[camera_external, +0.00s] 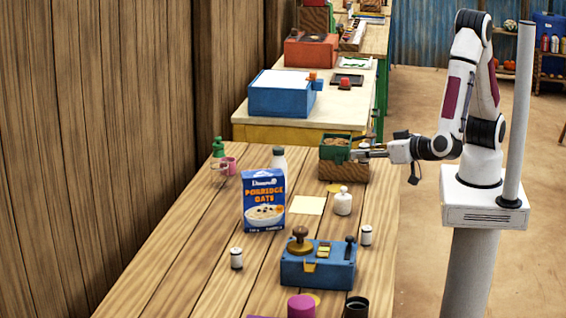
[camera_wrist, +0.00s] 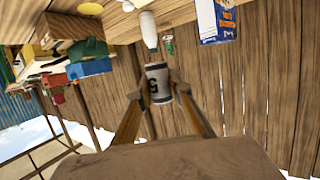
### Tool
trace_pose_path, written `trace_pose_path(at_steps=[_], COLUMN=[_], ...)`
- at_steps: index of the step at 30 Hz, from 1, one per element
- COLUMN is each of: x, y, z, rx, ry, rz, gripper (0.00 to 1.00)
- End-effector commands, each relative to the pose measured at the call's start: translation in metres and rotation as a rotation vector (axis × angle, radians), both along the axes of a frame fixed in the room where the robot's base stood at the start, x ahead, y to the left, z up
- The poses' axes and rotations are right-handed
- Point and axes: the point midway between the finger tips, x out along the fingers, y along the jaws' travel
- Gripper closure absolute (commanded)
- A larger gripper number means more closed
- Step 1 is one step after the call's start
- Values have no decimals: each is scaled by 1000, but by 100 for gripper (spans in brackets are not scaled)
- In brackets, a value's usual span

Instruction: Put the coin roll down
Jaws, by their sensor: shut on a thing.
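The coin roll (camera_wrist: 157,80) is a grey and white cylinder with a dark letter on its side, seen in the wrist view. My gripper (camera_wrist: 157,92) is shut on it, with one finger on each side. In the external view my gripper (camera_external: 358,153) reaches in from the right, above the table (camera_external: 190,262), beside a green open box on a wooden block (camera_external: 345,172). The coin roll cannot be made out clearly there. The gap between it and the surface below cannot be told.
A blue porridge oats box (camera_external: 264,200) stands mid-table, with a white bottle (camera_external: 279,158) behind it. A white jar (camera_external: 343,204) stands near a pale square (camera_external: 307,205). A blue box with weights (camera_external: 318,264) sits in front, flanked by small white cylinders. The left front has free room.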

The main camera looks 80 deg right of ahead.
Motion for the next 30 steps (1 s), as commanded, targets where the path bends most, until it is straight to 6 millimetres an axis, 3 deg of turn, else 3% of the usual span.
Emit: trace_pose_path(at_steps=[5, 18, 30], x=[16, 63, 89], y=[41, 183, 314], z=[-6, -15, -10], rx=[1, 1, 1], ry=[-2, -3, -3], rz=[76, 362, 647], gripper=[100, 100, 100])
